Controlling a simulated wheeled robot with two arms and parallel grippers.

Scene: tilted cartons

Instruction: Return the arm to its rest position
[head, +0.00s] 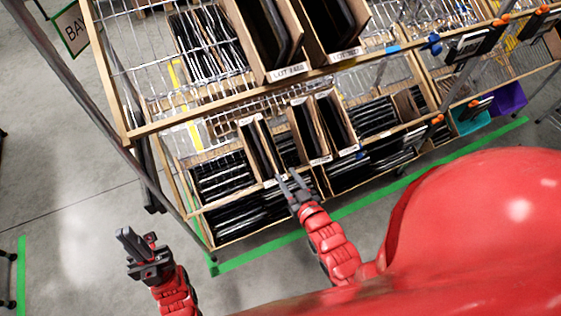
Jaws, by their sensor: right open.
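My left gripper (132,242) is at the lower left, over bare grey floor and apart from the rack. Its dark fingers point up and left, and I cannot tell whether they are open or shut. I see nothing held in it. My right gripper (287,182) is near the picture's middle, in front of the rack's lower shelf. Its two dark fingers are apart, with nothing seen between them. Its fingertips appear close to the lower shelf's front edge; I cannot tell whether they touch it.
A wire rack with a wooden upper shelf edge (215,104) fills the top. Narrow cartons (258,146) with dark flat items stand tilted on it, larger labelled cartons (288,72) above. Green floor tape (255,256) runs before the rack.

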